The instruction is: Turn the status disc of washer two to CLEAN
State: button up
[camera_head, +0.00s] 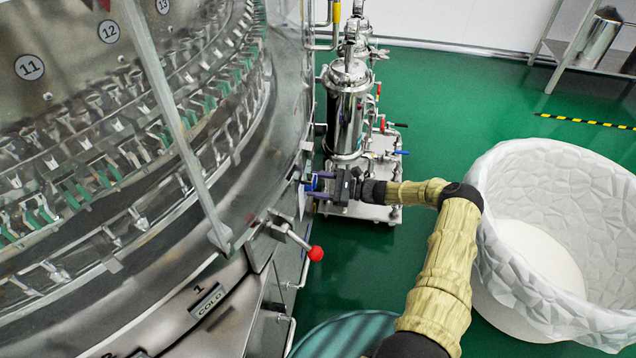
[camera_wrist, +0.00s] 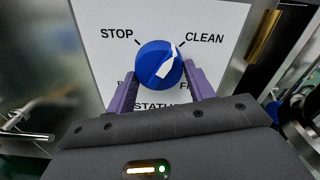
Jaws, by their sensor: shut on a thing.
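The status disc is a round blue knob (camera_wrist: 157,66) with a white pointer, on a white label plate (camera_wrist: 213,20) in the wrist view. The pointer aims up and right, close to the CLEAN mark; I cannot tell whether it lines up exactly. STOP is at upper left and STATUS below. The two lower labels are partly hidden by my fingers. My gripper (camera_wrist: 160,84) is shut on the knob, with one purple finger at its left and one at its right. In the head view my gripper (camera_head: 315,187) reaches the washer's side, and a bit of the blue knob (camera_head: 311,182) shows.
The large steel washer (camera_head: 110,260) fills the left. A red-tipped lever (camera_head: 316,254) sticks out below my gripper. A steel filter unit (camera_head: 347,110) stands just behind. A white tub (camera_head: 550,240) is at right, a teal round lid (camera_head: 350,335) at the bottom. Green floor is open behind.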

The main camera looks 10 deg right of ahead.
jog(key=shift+m, duration=1.5)
jog(key=o, duration=1)
jog(key=shift+c, duration=0.2)
jog(key=shift+s+d, duration=0.1)
jog(key=p+v, duration=0.2)
jog(key=v, duration=1.5)
